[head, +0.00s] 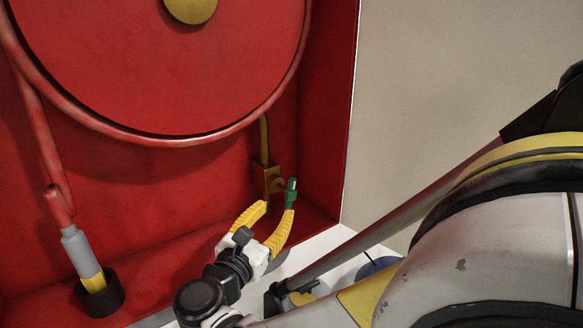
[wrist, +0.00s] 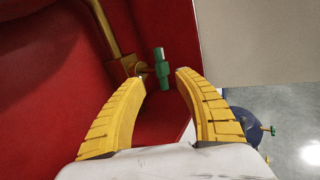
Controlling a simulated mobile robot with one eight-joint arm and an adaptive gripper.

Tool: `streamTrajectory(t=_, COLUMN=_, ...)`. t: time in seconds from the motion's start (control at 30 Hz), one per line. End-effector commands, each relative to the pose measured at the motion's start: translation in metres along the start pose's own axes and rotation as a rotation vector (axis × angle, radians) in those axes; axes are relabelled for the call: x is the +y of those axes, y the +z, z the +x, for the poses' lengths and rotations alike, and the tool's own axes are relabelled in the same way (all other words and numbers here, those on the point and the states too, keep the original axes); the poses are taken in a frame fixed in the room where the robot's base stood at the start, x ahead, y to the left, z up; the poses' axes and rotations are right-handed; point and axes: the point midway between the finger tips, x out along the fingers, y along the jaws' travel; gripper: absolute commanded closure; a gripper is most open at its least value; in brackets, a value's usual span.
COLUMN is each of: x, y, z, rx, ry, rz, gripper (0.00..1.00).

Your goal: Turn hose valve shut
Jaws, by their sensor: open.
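The hose valve is a brass body (head: 266,177) on a thin brass pipe, low in the right corner of the red cabinet. Its green handle (head: 290,193) sticks out to the right of the body, and its top end looks pale. In the wrist view the green handle (wrist: 162,70) stands nearly upright, just beyond and between the fingertips, with the brass body (wrist: 128,66) to its left. My gripper (head: 279,206) has yellow ribbed fingers, which are open and hold nothing. In the wrist view my gripper (wrist: 161,76) points at the handle. I cannot tell whether a fingertip touches it.
A large red hose reel (head: 160,60) fills the cabinet above. A grey and yellow nozzle (head: 82,255) sits in a black holder (head: 100,295) at lower left. The cabinet's right wall (head: 328,110) stands close to the valve. A blue round object (wrist: 243,128) is on the floor at right.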

Motion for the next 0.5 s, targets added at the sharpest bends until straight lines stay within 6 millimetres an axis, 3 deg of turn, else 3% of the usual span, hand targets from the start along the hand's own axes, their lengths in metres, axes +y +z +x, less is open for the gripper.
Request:
streamTrajectory(t=0.3, x=-0.002, y=-0.003, z=0.064, rx=0.002, ry=-0.005, rz=0.003, gripper=0.62)
streamTrajectory(t=0.5, x=-0.002, y=-0.002, z=0.088, rx=0.003, ry=-0.003, rz=0.003, gripper=0.62)
